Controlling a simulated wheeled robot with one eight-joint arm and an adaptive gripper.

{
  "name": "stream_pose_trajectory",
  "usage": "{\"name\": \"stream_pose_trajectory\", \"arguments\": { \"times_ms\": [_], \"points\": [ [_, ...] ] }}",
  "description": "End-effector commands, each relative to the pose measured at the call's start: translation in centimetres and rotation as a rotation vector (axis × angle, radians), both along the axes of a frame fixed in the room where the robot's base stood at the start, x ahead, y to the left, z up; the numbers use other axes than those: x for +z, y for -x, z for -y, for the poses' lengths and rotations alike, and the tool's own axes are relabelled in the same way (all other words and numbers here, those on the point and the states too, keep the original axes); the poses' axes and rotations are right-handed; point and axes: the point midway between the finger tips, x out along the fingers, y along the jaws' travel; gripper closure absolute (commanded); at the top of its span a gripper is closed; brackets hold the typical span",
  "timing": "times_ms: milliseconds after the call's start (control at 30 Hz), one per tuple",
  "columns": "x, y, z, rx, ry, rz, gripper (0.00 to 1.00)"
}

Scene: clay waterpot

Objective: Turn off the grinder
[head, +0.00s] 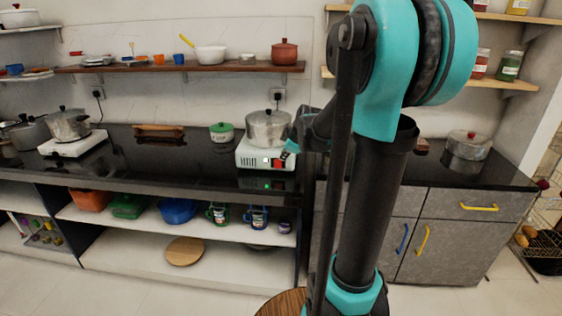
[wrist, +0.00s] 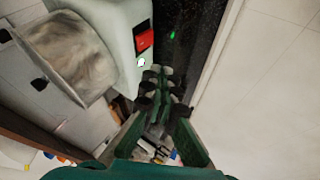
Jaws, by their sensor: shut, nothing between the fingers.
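The grinder (head: 252,157) is a white box with a steel pot (head: 268,129) on top, standing on the black counter left of my arm. In the wrist view the grinder's white body (wrist: 122,30) fills the upper left. Its front carries a red switch (wrist: 145,41) and a small bright light with a green edge (wrist: 141,62). My gripper (wrist: 157,78) is shut and empty, its fingertips just beside the grinder's front near that light. I cannot tell whether they touch it. In the head view my arm hides most of the gripper.
The black counter (head: 190,155) holds a green-lidded pot (head: 221,132) left of the grinder and a wooden rolling pin (head: 158,130) farther left. A steel pot (head: 467,145) stands on the right counter. Open shelves with bowls and mugs lie below.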

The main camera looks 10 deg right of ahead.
Motion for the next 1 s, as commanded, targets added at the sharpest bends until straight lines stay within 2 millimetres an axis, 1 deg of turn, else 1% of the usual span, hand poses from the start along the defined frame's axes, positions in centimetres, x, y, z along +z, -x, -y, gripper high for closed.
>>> {"name": "stream_pose_trajectory", "arguments": {
  "times_ms": [33,133,333,633,833,1000],
  "points": [
    [0.5,0.3,0.1,0.0,0.0,0.0,1.0],
    [1.1,0.7,0.3,0.001,0.001,0.0,1.0],
    [1.5,1.0,0.4,0.001,0.001,0.0,1.0],
    [1.4,1.0,0.4,0.001,-0.001,-0.005,1.0],
    [0.3,1.4,0.4,0.0,-0.026,-0.082,1.0],
    [0.2,1.5,0.3,0.0,-0.026,-0.086,1.0]
  ]
}}
